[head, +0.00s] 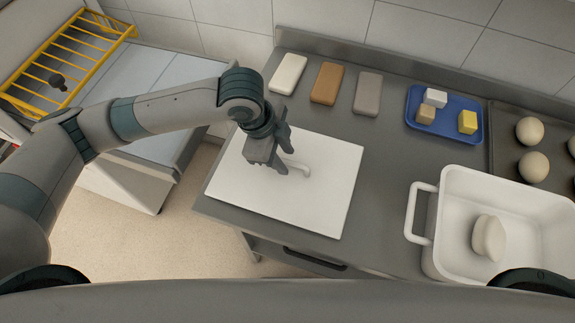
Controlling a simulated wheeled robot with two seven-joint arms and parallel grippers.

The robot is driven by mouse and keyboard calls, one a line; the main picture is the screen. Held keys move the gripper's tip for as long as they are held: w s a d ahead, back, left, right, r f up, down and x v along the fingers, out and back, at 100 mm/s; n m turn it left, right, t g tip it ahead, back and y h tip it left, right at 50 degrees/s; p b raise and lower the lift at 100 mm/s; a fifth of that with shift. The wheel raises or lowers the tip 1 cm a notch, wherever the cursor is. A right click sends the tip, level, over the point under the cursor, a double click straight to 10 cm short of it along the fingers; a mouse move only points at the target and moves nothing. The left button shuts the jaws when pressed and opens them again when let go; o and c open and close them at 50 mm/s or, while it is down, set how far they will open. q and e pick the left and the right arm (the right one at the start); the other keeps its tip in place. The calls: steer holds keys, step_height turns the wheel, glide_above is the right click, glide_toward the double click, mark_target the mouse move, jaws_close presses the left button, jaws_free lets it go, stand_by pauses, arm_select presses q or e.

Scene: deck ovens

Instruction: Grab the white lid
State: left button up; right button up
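The white lid (325,205) is a flat white square plate lying on the grey counter, in the middle of the head view. A thin white handle (302,170) stands up from its middle. My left gripper (281,160) points down over the lid, right at the left end of the handle. Its fingers look parted, and they hide that end of the handle. I cannot tell whether they touch it. My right gripper is not in view.
A white pan (424,216) with a pale round piece (489,238) stands to the right. White (288,74), brown (327,83) and grey (367,94) blocks lie behind the lid. A blue tray (450,137) holds small cubes. A dark tray (502,162) with dough balls is at far right.

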arm_select(q)
steer(key=shift+w+d+f, duration=0.1)
steer(key=shift+d+f, duration=0.1)
steer(key=shift+f, duration=0.5)
steer(key=shift+c, duration=0.6)
jaws_close()
stand_by(0.6)
